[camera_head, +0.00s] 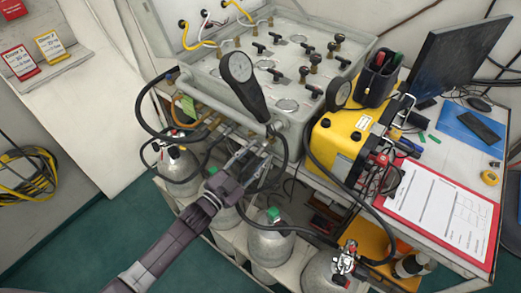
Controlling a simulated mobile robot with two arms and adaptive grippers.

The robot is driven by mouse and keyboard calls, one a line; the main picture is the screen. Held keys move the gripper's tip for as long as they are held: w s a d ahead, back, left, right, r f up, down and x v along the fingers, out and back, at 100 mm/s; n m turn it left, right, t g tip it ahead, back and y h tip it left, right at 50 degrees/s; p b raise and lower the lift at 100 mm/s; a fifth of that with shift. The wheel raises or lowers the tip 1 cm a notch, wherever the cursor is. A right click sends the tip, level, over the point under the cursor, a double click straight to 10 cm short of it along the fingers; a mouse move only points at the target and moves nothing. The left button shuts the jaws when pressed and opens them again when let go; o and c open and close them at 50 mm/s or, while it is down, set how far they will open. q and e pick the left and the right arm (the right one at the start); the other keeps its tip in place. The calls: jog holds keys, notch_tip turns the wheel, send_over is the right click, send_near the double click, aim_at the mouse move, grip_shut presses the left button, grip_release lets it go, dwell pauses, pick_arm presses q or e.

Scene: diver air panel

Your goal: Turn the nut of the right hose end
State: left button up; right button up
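The grey air panel (300,62) has several black knobs and small gauges on top, with hoses and fittings along its front edge. My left gripper (262,146) is at that front edge, under the large black gauge (241,68), close to fittings and hoses. Its fingers are small and overlap the fittings, so I cannot tell whether they hold anything. The nut of the right hose end cannot be made out clearly; a black hose (284,150) curves down just right of my gripper. A metal valve fitting (345,259) sits on the right cylinder (322,272). My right gripper does not show.
Grey cylinders (270,243) stand below the panel, one with a green cap (273,214). A yellow case (336,141), a black pen holder (376,78), a red clipboard (484,250) and a monitor (453,58) crowd the bench at right. Loose black hoses hang around the cylinders.

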pick_arm(q)
jog(key=v, duration=0.9)
jog(key=shift+s+a, duration=0.25)
jog(key=shift+a, duration=0.05)
jog(key=s+a+f+n+g+y, duration=0.2)
jog(key=s+a+f+y, duration=0.15)
jog(key=f, duration=0.75)
jog(key=s+a+f+n+g+y+b, duration=0.1)
jog(key=s+a+f+n+g+y, duration=0.25)
jog(key=f, duration=0.65)
jog(key=s+a+f+n+y, duration=0.15)
jog(key=s+a+f, duration=0.35)
jog(key=f, duration=0.6)
jog(key=s+a+f+n+g, duration=0.1)
jog(key=s+f, duration=0.4)
jog(key=s, duration=0.5)
jog(key=s+a+f+n+g+y, duration=0.1)
jog(key=s+f+g, duration=0.3)
jog(key=s, duration=0.6)
jog(key=s+a+f+n+g+y, duration=0.1)
jog(key=s+f+n+g, duration=0.1)
jog(key=s+f, duration=0.6)
jog(key=shift+s+a+g+b, duration=0.3)
jog(key=shift+s+g, duration=0.35)
jog(key=shift+s, duration=0.6)
